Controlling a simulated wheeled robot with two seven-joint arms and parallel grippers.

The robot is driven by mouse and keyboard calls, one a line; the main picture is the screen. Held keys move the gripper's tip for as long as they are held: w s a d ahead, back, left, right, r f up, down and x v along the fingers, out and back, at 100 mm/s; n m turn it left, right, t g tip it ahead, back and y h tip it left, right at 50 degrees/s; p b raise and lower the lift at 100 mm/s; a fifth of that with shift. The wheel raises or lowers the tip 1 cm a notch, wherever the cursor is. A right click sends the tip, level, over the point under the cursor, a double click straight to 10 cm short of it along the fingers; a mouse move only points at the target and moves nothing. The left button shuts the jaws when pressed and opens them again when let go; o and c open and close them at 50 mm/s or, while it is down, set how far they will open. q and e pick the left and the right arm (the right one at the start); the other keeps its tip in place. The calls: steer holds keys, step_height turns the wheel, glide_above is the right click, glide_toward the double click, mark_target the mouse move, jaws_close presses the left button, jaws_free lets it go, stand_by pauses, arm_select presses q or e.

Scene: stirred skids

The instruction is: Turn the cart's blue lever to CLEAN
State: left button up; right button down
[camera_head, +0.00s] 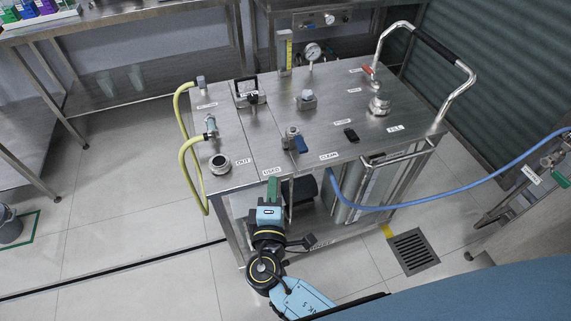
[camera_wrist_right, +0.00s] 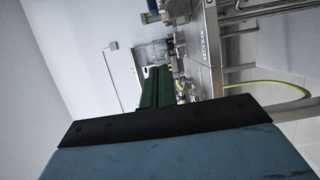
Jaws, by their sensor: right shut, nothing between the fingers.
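The steel cart (camera_head: 232,178) stands in the middle of the head view. Its blue lever (camera_head: 301,144) sits on a small valve (camera_head: 291,133) near the front edge of the top. The lever points toward the front, between the USED label (camera_head: 272,170) and the CLEAN label (camera_head: 329,156). My right gripper (camera_head: 272,184) is at the cart's front edge, below and left of the lever and apart from it. Its green fingers are shut and empty; they also show in the right wrist view (camera_wrist_right: 156,87), where I cannot make out the lever. My left gripper is not in view.
A black knob (camera_head: 351,134), a red lever (camera_head: 368,70), a gauge (camera_head: 313,51) and an open OUT port (camera_head: 220,162) are on the cart top. A yellow hose (camera_head: 181,150) hangs left. A blue hose (camera_head: 440,196) runs right, above a floor drain (camera_head: 413,249).

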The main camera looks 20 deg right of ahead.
steer(key=x, duration=0.9)
steer(key=shift+w+d+p, duration=0.1)
steer(key=shift+w+p, duration=0.2)
steer(key=shift+w, duration=0.05)
steer(key=d+p, duration=0.1)
steer(key=d, duration=0.3)
steer(key=shift+s, duration=0.2)
steer(key=shift+d+f, duration=0.1)
steer(key=shift+d, duration=0.1)
